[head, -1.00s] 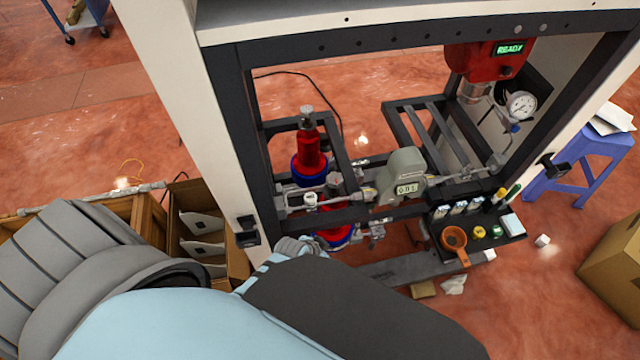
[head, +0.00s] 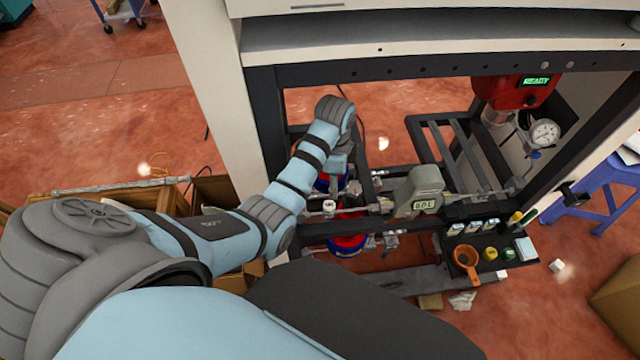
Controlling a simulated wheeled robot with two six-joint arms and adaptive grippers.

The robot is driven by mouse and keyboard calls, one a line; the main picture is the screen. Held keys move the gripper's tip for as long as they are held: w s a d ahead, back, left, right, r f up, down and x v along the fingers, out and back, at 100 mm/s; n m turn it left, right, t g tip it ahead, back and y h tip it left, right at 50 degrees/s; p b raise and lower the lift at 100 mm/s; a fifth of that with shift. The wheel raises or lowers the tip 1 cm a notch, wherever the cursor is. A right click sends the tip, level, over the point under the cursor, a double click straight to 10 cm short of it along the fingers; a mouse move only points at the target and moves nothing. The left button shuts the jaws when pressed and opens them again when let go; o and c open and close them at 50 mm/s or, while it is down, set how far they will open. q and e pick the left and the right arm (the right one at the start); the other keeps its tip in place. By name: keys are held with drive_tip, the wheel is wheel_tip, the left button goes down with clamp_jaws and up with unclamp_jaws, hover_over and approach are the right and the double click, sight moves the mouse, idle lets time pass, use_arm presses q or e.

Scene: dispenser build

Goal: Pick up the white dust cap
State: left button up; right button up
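A small white cap-like piece (head: 329,206) sits at the grey pipework inside the dark frame in the head view; I cannot tell for sure that it is the dust cap. My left arm reaches in from the left, over the frame's front bar. Its light blue wrist is just above and behind the white piece. My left gripper (head: 337,187) is small and mostly hidden below the wrist; its fingers cannot be made out. The red-and-blue bottle behind it is largely covered by my arm. My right gripper is not in view.
A grey meter (head: 421,189) is on the pipework to the right. A black tray (head: 519,245) holds an orange cup (head: 466,262) and several small caps and vials. A pressure gauge (head: 544,133) and a red unit (head: 515,92) are at the back right. Dark posts and bars surround the arm.

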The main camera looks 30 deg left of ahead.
sight(329, 205)
use_arm(q)
drive_tip(key=shift+g, duration=0.3)
drive_tip(key=f+b, duration=0.2)
drive_tip(key=f, duration=0.2)
drive_tip(key=f+b, duration=0.1)
drive_tip(key=f, duration=0.3)
drive_tip(key=a+f+b, duration=0.1)
drive_tip(key=f+b, duration=0.1)
drive_tip(key=f, duration=0.3)
drive_tip(key=shift+s+b, duration=0.2)
drive_tip(key=shift+b, duration=0.15)
drive_tip(key=shift+c, duration=0.2)
drive_tip(key=shift+r, duration=0.1)
drive_tip(key=c, duration=0.8)
